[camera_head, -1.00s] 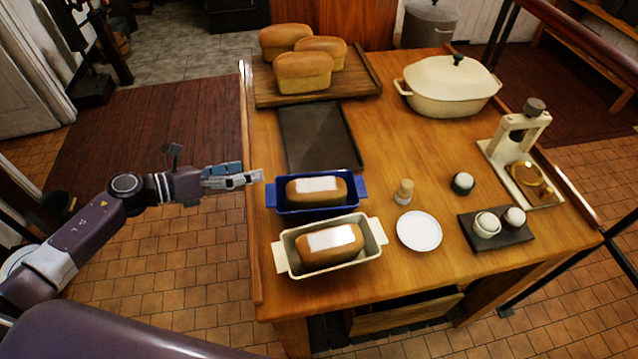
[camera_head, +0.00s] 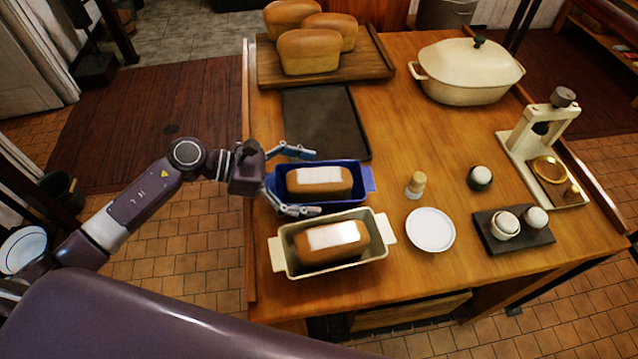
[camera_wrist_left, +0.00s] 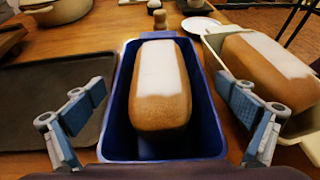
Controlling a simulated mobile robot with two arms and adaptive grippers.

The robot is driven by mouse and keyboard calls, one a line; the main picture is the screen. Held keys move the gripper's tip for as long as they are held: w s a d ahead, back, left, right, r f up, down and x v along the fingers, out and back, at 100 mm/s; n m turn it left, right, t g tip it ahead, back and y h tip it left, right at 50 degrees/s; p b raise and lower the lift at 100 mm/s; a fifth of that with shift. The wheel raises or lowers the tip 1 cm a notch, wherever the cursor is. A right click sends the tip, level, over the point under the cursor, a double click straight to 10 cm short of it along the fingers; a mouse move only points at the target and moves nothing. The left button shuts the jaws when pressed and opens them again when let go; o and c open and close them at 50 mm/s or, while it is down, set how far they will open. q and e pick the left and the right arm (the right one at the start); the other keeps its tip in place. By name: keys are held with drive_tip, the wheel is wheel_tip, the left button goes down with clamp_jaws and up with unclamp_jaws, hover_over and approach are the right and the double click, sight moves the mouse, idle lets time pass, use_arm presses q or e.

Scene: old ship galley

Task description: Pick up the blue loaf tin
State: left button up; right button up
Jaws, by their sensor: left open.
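The blue loaf tin (camera_head: 341,200) stands on the wooden table near its left edge, with a brown loaf (camera_head: 320,184) with a white patch on top inside it. My left gripper (camera_head: 304,181) is open at the tin's left end, one finger on the far side and one on the near side. In the left wrist view the blue tin (camera_wrist_left: 118,125) lies lengthwise between the two spread fingers (camera_wrist_left: 163,118), with gaps showing on both sides. The tin's near end is partly hidden by the gripper's body. My right gripper is not in view.
A cream loaf tin (camera_head: 380,245) with a loaf stands close on the near side. A dark flat tray (camera_head: 325,120) lies behind. A salt shaker (camera_head: 416,185) and white plate (camera_head: 431,230) are to the right. A board (camera_head: 370,75) with loaves is at the back.

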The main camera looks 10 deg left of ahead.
use_arm(q)
drive_tip(key=shift+x, duration=0.85)
drive_tip(key=shift+c, duration=0.4)
drive_tip(key=c, duration=1.3)
drive_tip(key=shift+r, duration=0.1)
drive_tip(key=shift+c, duration=0.3)
drive_tip(key=shift+w+r, duration=0.1)
